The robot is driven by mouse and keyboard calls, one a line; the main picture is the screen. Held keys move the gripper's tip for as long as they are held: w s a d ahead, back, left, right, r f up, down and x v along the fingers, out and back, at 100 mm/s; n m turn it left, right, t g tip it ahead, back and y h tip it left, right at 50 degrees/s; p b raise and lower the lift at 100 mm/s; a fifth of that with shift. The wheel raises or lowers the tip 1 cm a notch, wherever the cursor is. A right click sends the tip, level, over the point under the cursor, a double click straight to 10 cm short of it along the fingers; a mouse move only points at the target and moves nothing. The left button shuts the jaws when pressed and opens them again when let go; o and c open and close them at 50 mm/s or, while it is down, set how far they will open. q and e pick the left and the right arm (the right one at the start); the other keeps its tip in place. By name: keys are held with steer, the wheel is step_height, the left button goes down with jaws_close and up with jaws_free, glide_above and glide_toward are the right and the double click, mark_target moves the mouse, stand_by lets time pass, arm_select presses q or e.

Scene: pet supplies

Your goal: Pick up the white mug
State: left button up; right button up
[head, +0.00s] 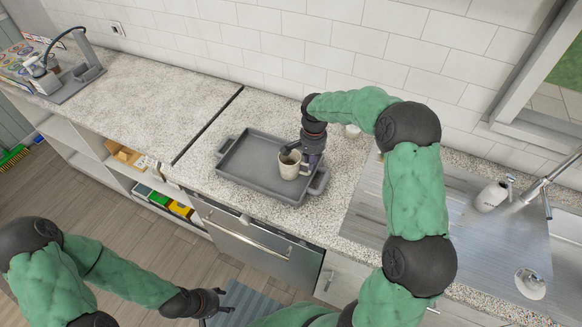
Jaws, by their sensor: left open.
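The white mug (288,168) looks off-white and stands upright in the right part of a dark grey tray (240,170) on the speckled counter. My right gripper (298,152) is at the mug's right side and upper rim, with a dark finger near the rim. The mug and the gripper's own body hide part of the fingers, so I cannot tell whether it is closed on the mug. My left gripper (222,301) is open and empty, low in front of the cabinets, well away from the mug.
The tray has raised walls and a handle at each end. A small white object (352,131) stands behind my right arm. A sink with a faucet (535,190) and a white bottle (492,196) is at the right. The left counter (150,105) is mostly clear.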

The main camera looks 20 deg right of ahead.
mark_target(309, 175)
step_height(309, 175, down, 4)
steer(key=shift+a+r, duration=0.15)
steer(key=shift+r, duration=0.1)
steer(key=shift+s, duration=0.1)
jaws_close()
steer(key=shift+r, duration=0.2)
steer(key=shift+r, duration=0.6)
steer(key=s+r+p, duration=0.1)
steer(key=s+r, duration=1)
steer(key=s, duration=0.3)
steer(key=shift+a+r, duration=0.25)
steer(key=shift+a, duration=0.2)
